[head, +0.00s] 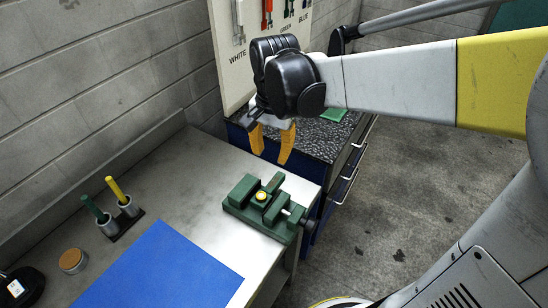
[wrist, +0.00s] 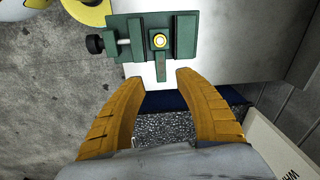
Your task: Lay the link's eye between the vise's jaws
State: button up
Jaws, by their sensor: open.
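A green vise (head: 266,206) stands at the right end of the metal bench; it also shows at the top of the wrist view (wrist: 130,38). The link's round yellow-ringed eye (head: 262,196) lies between the vise's jaws, and in the wrist view the eye (wrist: 159,41) sits in the gap between the green jaw blocks. A short green bar (wrist: 160,68) extends from it toward me. My gripper (head: 270,158), with orange fingers, is open and empty above and behind the vise. In the wrist view its fingers (wrist: 158,75) are spread apart, and clear of the eye.
A blue mat (head: 160,268) lies on the bench (head: 175,185). A holder (head: 122,222) with a green and a yellow handle, a round wooden-topped jar (head: 72,260) and a black device (head: 22,288) stand to the left. A dark-topped cabinet (head: 315,138) and tool board stand behind.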

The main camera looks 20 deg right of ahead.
jog(key=s+r+n+t, duration=0.2)
jog(key=s+n+t, duration=0.4)
jog(key=s+n, duration=0.3)
jog(key=shift+s+r, duration=0.3)
jog(key=shift+s, duration=0.8)
